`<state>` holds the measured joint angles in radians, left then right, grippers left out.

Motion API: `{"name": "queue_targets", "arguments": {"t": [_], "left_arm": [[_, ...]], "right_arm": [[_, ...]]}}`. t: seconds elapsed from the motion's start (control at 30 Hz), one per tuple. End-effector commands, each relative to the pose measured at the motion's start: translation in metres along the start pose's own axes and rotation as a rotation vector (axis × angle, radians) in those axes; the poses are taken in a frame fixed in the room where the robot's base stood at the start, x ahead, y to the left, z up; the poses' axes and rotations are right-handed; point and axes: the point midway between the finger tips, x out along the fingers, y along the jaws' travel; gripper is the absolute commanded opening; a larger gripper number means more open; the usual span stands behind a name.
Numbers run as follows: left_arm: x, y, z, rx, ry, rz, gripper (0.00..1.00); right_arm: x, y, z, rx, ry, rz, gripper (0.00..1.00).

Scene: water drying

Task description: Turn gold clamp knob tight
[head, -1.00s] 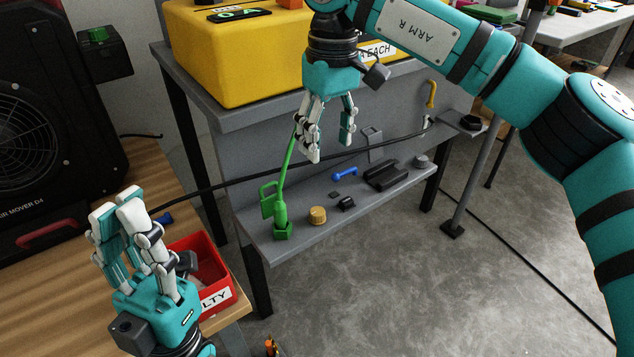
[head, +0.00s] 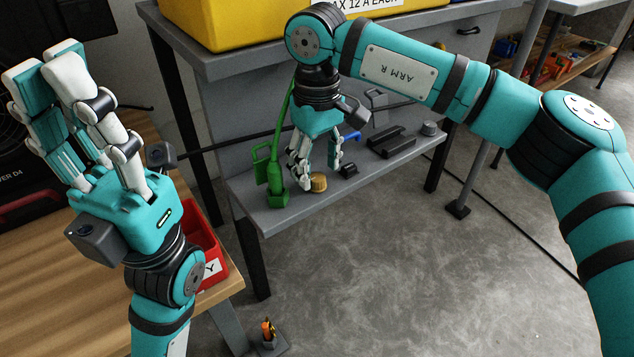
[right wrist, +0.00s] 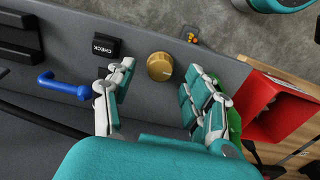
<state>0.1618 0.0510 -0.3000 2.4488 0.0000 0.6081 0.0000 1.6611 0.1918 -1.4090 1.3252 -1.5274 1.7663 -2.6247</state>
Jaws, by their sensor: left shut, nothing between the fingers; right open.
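The gold knob (head: 319,183) is a short ribbed cylinder on the lower grey shelf (head: 290,218). In the right wrist view the gold knob (right wrist: 160,66) shows its round top with a light mark, between the fingertips and slightly beyond them. My right gripper (head: 318,175) points down over the knob with its fingers spread. In its wrist view my right gripper (right wrist: 158,85) is open, with a visible gap to the knob on each side; its height above the knob is hard to tell. My left gripper (head: 42,72) is shut and empty, raised at the left with fingers up.
A green handled device (head: 275,178) stands close left of my right gripper. A black CHECK block (right wrist: 105,46), a blue part (right wrist: 62,87) and dark blocks (head: 391,142) lie along the shelf. A red bin (head: 208,250) sits on the wooden table (head: 60,285). A black cable runs behind.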

Motion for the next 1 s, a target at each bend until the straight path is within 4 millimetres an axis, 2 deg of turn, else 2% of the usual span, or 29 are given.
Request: {"name": "queue_targets", "arguments": {"t": [0.03, 0.13, 0.5, 0.9, 1.0], "left_arm": [[-0.001, 0.001, -0.002, 0.001, 0.012, 0.004, 0.0], [0.002, 0.001, -0.003, 0.003, 0.025, 0.009, 0.0], [0.006, 0.002, -0.004, 0.004, 0.031, 0.013, 0.0], [0.006, 0.002, -0.004, 0.004, 0.032, 0.013, 0.0], [0.006, 0.002, -0.004, 0.004, 0.032, 0.013, 0.0]], "right_arm": [[0.01, 0.0, 0.0, 0.0, 0.0, 0.0, 0.53], [0.018, 0.0, 0.0, 0.0, 0.001, 0.0, 0.53], [0.021, 0.0, 0.0, 0.0, 0.001, 0.0, 0.53], [0.021, 0.0, 0.0, 0.0, 0.001, 0.0, 0.02], [0.021, 0.0, 0.0, 0.001, 0.001, 0.0, 0.0]]}}
